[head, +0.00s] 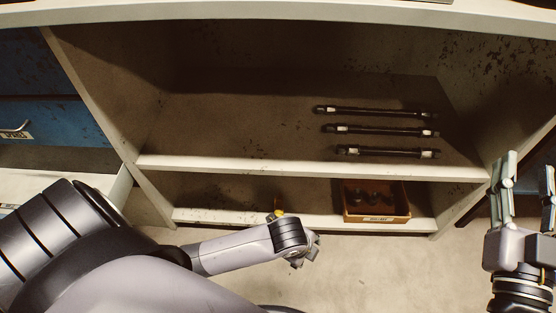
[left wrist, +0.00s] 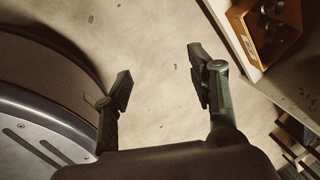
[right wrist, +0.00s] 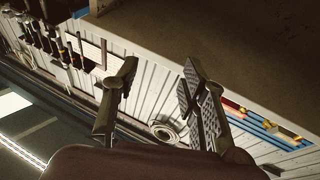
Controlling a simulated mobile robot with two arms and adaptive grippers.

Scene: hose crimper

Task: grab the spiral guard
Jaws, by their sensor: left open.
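I cannot make out the spiral guard for certain in any view. A small yellow thing (head: 279,212) shows at the lower shelf, partly hidden behind my left gripper (head: 306,250); I cannot tell what it is. My left gripper is in front of the lower shelf, over the floor. In the left wrist view its fingers (left wrist: 160,72) are apart with only floor between them. My right gripper (head: 527,178) is at the far right, beside the shelf unit. In the right wrist view its fingers (right wrist: 160,75) are apart and empty.
Three black hoses (head: 380,130) lie on the upper shelf (head: 230,120). A wooden box (head: 376,218) with dark fittings stands on the lower shelf. Blue drawers (head: 35,115) are at left. A coil (right wrist: 164,132) and hanging tools (right wrist: 50,45) show in the right wrist view.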

